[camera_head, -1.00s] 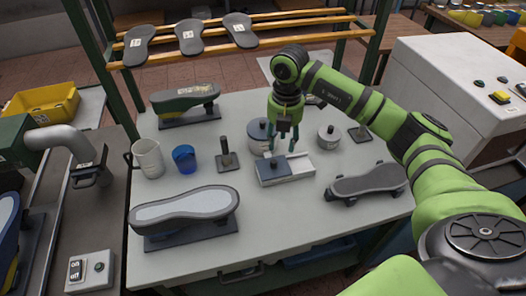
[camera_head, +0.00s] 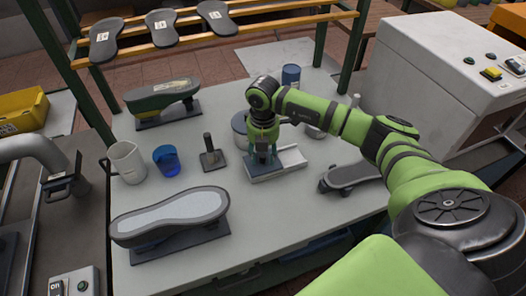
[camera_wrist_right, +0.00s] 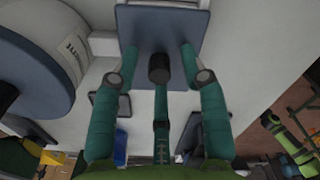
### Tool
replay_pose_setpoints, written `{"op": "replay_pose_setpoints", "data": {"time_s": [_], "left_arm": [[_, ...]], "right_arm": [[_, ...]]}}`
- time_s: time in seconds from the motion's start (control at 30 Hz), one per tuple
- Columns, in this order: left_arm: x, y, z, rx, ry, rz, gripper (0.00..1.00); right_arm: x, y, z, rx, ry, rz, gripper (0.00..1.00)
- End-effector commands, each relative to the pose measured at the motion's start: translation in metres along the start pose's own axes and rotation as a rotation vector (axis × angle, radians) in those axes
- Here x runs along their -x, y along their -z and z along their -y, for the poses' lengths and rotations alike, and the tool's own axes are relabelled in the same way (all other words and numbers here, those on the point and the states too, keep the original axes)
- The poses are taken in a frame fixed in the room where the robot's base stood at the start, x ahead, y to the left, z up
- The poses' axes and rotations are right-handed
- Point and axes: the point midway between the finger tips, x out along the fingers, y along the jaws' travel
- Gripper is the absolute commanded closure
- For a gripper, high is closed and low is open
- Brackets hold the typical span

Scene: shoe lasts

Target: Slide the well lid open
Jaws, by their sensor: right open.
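The well (camera_head: 291,158) is a low white box on the grey table, with a blue-grey lid (camera_head: 252,171) over its left part; the right part is uncovered. My right gripper (camera_head: 262,160) is down over the lid. In the head view the gripper hides the knob. My left gripper is not in view.
A round grey pot (camera_head: 239,125) stands just behind the well. A post on a base (camera_head: 211,157), a blue cup (camera_head: 166,160) and a white jug (camera_head: 127,161) stand to the left. A shoe last (camera_head: 170,220) lies front left; a dark sole form (camera_head: 350,176) lies to the right.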

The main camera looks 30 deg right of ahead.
Motion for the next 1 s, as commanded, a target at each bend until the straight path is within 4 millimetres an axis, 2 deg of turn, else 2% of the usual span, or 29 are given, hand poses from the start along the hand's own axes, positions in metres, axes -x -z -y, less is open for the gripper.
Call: {"op": "replay_pose_setpoints", "data": {"time_s": [0.17,0.2,0.27,0.3,0.57,0.83,1.0], "left_arm": [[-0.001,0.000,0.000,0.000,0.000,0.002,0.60],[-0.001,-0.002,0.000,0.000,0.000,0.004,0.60],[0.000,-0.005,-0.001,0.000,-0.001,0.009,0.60],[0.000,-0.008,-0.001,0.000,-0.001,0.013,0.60],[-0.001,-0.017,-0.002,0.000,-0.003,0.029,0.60],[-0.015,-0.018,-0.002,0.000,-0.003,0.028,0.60],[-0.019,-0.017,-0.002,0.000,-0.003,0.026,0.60]], "right_arm": [[-0.001,0.000,0.000,0.001,0.000,0.000,0.56],[-0.001,0.000,0.000,0.001,0.000,0.000,0.60],[-0.001,0.000,0.000,0.000,0.000,0.000,0.84],[-0.001,0.000,0.000,0.000,0.000,0.000,1.00],[-0.001,-0.005,0.003,-0.002,0.001,0.001,1.00],[-0.003,-0.054,0.039,-0.006,0.002,0.004,1.00],[-0.002,-0.071,0.051,-0.002,0.000,0.002,1.00]]}}
